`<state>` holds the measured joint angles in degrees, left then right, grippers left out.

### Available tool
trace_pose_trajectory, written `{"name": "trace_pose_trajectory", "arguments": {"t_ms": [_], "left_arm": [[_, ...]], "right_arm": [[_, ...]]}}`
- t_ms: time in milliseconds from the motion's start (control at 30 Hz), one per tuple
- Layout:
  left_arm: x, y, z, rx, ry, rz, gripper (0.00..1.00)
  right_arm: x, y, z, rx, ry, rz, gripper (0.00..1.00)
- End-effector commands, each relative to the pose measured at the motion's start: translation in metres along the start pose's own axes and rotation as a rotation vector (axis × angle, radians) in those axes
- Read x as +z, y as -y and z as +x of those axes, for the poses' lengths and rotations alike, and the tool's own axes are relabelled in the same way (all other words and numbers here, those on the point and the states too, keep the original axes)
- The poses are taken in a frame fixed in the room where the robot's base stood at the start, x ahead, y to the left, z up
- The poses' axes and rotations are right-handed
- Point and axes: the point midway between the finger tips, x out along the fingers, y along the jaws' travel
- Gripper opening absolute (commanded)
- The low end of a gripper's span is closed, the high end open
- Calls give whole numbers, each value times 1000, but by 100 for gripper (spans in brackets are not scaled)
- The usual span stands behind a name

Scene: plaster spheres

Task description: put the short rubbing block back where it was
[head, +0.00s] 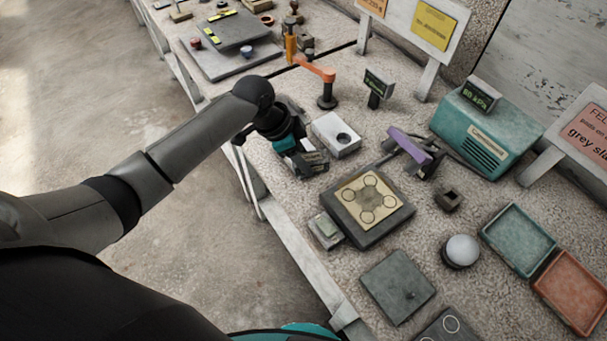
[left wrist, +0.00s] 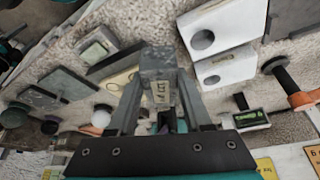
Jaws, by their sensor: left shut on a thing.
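My left gripper (head: 316,165) is shut on a small grey block with a lettered label, which I take to be the short rubbing block. The block (left wrist: 158,62) shows between the fingers in the left wrist view, with its label facing the camera. In the head view the gripper is over the table's near edge, just below the white block with a round hole (head: 336,135). It is left of the dark square plate with a tan ringed sheet (head: 370,205). Whether the held block touches the table cannot be told. My right gripper is not in view.
A purple-topped piece (head: 410,145) stands on a support behind the plate. A small grey box with a pale green top (head: 325,229) is beside the plate. An orange-armed post (head: 326,95) stands behind the gripper. A teal machine (head: 486,132) and shallow trays (head: 518,238) are at right.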

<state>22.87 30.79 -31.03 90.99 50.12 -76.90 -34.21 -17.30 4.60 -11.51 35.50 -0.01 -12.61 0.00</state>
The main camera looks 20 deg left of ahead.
Motion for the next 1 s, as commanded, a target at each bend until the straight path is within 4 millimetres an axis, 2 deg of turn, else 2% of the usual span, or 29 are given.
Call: {"name": "trace_pose_trajectory", "arguments": {"t_ms": [33,233,500,1000], "left_arm": [[3,0,8,1,-1,-1,0],[9,0,23,-1,-2,1,0],[23,0,57,-1,-2,0,0],[26,1,64,-2,-2,1,0]], "right_arm": [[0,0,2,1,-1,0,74],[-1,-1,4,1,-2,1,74],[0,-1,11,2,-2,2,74],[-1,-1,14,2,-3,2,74]]}}
